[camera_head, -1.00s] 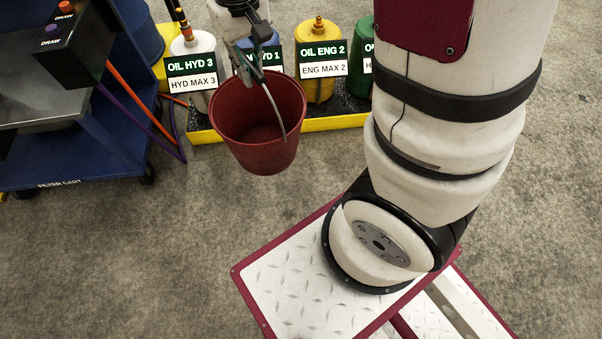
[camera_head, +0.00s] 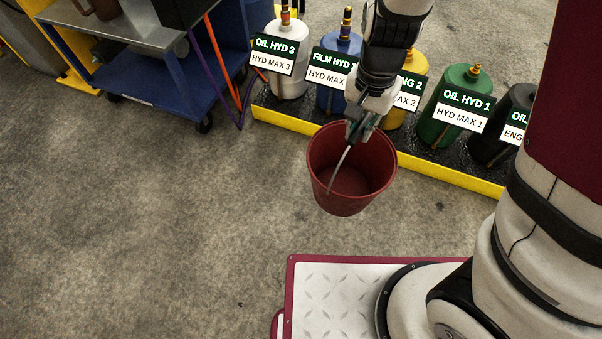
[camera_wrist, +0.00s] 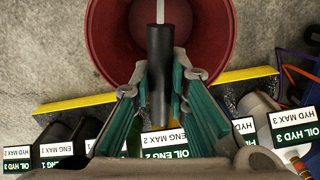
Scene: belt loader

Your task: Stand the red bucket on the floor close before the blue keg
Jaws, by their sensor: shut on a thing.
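The red bucket (camera_head: 350,185) hangs upright by its handle from my gripper (camera_head: 362,128), which is shut on the black grip of the handle. In the wrist view the fingers (camera_wrist: 160,85) close on this grip (camera_wrist: 160,75) above the bucket's open mouth (camera_wrist: 118,40). The bucket looks empty. The blue keg (camera_head: 340,62), labelled FILM HYD 1, stands in the yellow-edged tray behind the bucket and partly behind my arm. The bucket overlaps the tray's front edge in the head view; its height above the floor is hard to tell.
The yellow-edged tray (camera_head: 280,124) also holds a white keg (camera_head: 288,80), a yellow keg (camera_head: 415,65), a green keg (camera_head: 460,85) and dark kegs (camera_head: 500,125). A blue cart (camera_head: 160,90) with orange and purple hoses stands at left. The floor (camera_head: 180,220) before the tray is open.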

